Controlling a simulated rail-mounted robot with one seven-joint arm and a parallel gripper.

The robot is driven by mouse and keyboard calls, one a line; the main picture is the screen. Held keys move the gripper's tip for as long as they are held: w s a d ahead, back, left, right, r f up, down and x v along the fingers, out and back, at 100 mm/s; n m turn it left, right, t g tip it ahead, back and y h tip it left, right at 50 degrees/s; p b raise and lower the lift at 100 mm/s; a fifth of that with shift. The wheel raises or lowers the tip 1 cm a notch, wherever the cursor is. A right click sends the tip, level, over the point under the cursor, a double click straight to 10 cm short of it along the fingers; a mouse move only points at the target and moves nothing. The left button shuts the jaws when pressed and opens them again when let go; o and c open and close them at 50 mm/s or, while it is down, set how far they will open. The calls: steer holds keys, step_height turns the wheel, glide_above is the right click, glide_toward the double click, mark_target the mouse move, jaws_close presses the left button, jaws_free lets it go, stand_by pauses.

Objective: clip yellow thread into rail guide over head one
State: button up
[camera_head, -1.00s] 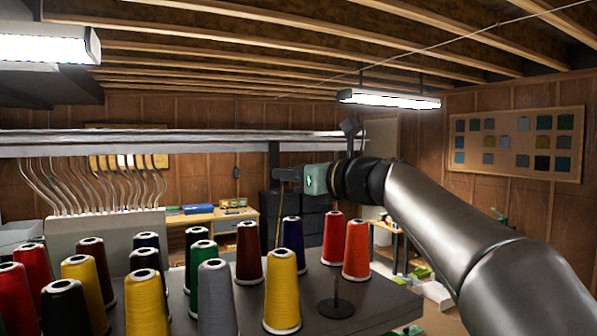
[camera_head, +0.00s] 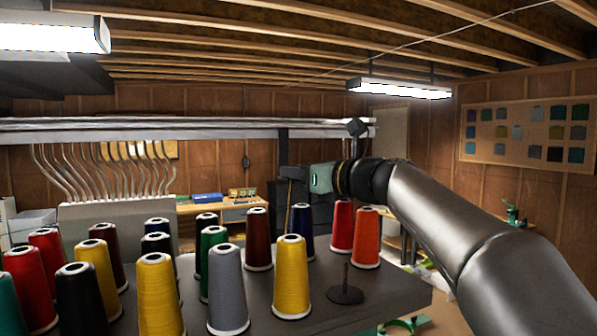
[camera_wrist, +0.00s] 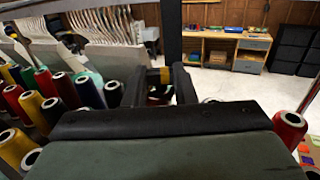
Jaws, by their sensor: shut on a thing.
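My gripper (camera_head: 288,172) is at mid-picture in the head view, below the long pale rail (camera_head: 200,126) and near its right end. A thin yellow thread (camera_head: 288,205) hangs from the fingertips toward the yellow cone (camera_head: 291,272) below. I cannot make out which rail guide is over head one. The yellow cone stands upright on the dark table.
Several thread cones, such as a grey one (camera_head: 227,290) and an orange one (camera_head: 366,238), crowd the table below my gripper. A bare spindle (camera_head: 345,283) stands at right. Curved pale tubes (camera_head: 100,170) hang at left. A dark post (camera_head: 283,150) stands close behind the gripper.

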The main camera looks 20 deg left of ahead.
steer(key=shift+f, duration=0.1)
stand_by(0.5)
steer(key=o, duration=0.8)
